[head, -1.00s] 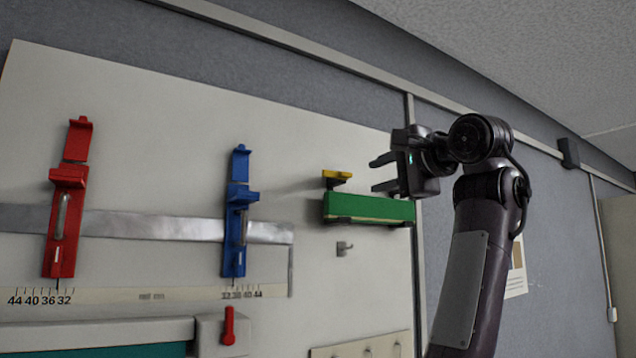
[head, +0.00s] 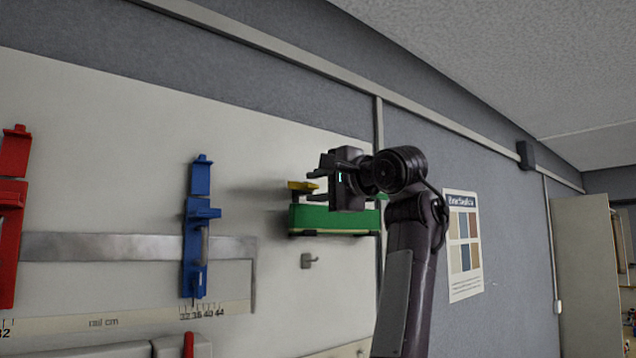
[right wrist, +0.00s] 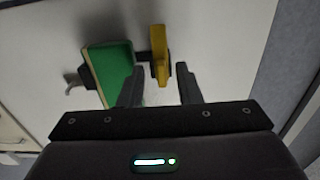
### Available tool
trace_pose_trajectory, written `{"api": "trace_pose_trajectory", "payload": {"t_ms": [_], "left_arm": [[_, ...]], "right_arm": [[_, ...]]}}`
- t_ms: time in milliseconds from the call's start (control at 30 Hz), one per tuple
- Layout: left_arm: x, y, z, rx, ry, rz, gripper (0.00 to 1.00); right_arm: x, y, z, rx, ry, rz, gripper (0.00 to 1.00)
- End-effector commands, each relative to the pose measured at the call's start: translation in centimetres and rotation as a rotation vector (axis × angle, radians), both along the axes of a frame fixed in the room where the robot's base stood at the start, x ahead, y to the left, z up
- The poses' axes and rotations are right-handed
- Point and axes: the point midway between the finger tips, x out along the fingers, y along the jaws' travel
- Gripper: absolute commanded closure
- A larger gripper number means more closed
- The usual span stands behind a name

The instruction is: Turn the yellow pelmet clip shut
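The yellow pelmet clip (head: 301,186) sticks out from the pale board just above the left end of the green pelmet (head: 335,218). My right gripper (head: 316,180) is at the clip's right in the head view, with its fingers pointing left. In the right wrist view the fingers (right wrist: 155,88) are apart with nothing held between them. There the yellow clip (right wrist: 160,55) lies just beyond the fingertips, roughly in line with the gap. The green pelmet (right wrist: 108,70) is left of the clip there. I cannot tell whether the fingers touch the clip. My left gripper is not in view.
A blue slider clamp (head: 197,225) and a red clamp (head: 12,215) stand on a metal rail (head: 120,246) at left. A small grey hook (head: 309,261) is below the pelmet. A colour-sample poster (head: 463,245) hangs on the grey wall at right.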

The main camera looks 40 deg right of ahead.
Motion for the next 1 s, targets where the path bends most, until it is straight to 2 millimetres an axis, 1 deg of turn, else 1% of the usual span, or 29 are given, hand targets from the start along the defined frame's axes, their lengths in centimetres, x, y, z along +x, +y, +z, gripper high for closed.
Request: {"api": "trace_pose_trajectory", "payload": {"t_ms": [67, 167, 300, 400, 467, 700, 867, 1000], "left_arm": [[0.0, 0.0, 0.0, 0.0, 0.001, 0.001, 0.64], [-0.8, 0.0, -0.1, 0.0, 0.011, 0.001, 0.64], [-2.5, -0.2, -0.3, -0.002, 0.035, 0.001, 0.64], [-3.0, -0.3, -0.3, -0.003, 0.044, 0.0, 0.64], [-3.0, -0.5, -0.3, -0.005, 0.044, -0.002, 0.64], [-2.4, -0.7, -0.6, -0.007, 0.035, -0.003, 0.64], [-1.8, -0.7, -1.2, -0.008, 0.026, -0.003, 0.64], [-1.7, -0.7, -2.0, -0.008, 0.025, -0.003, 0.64]], "right_arm": [[-0.1, 0.0, 0.0, 0.0, -0.001, -0.001, 0.69], [-0.1, 0.0, 0.0, 0.0, -0.001, 0.0, 0.82], [0.0, 0.0, 0.0, 0.0, -0.001, 0.0, 1.0], [0.0, 0.0, 0.0, 0.0, -0.001, 0.0, 1.0], [0.0, 0.0, 0.0, -0.001, -0.001, 0.001, 1.0], [0.0, 0.1, -0.1, -0.033, -0.005, 0.001, 1.0], [0.0, 0.1, -0.2, -0.106, -0.009, 0.002, 1.0], [0.0, 0.1, -0.3, -0.209, -0.019, 0.002, 1.0]]}}
